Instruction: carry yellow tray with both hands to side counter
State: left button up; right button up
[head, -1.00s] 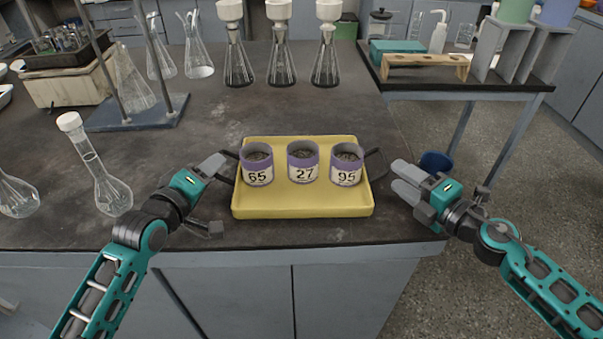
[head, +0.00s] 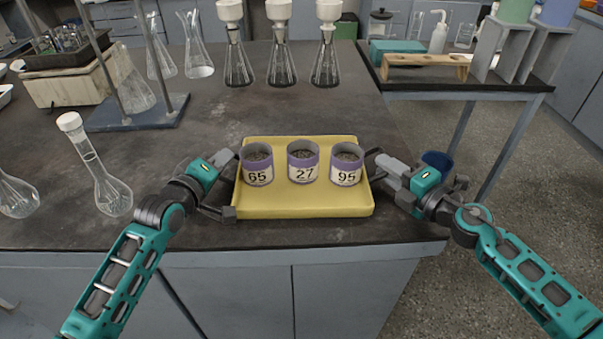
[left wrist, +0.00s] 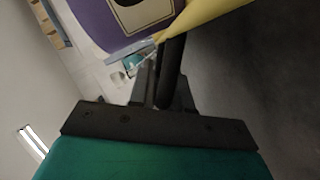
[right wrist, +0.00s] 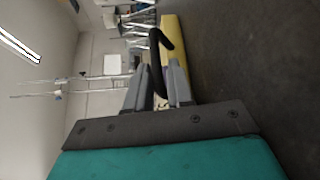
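The yellow tray (head: 300,206) lies flat near the front edge of the dark bench. It bears three purple-banded cups, labelled 65 (head: 257,176), 27 (head: 303,174) and 95 (head: 346,177). The tray has a black handle on each short side; the grippers largely cover them in the head view. My left gripper (head: 228,158) is at the left handle, whose bar (left wrist: 173,65) lies between its fingers; whether they grip it is unclear. My right gripper (head: 382,168) is at the right handle (right wrist: 157,62), with its fingers apart on either side of the bar.
The side counter (head: 470,88) stands at the back right, with a wooden rack (head: 425,61), a teal box (head: 396,48) and grey stands on it. Floor separates it from the bench. A flask (head: 105,190) stands left of my left gripper; filter flasks (head: 282,65) stand behind.

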pick_arm(q)
grip_shut()
pick_arm(e)
grip_shut()
jog(key=shift+r, duration=0.1)
pick_arm(q)
jog(key=shift+r, duration=0.15)
pick_arm(e)
jog(key=shift+w+r, duration=0.1)
jog(key=shift+r, duration=0.05)
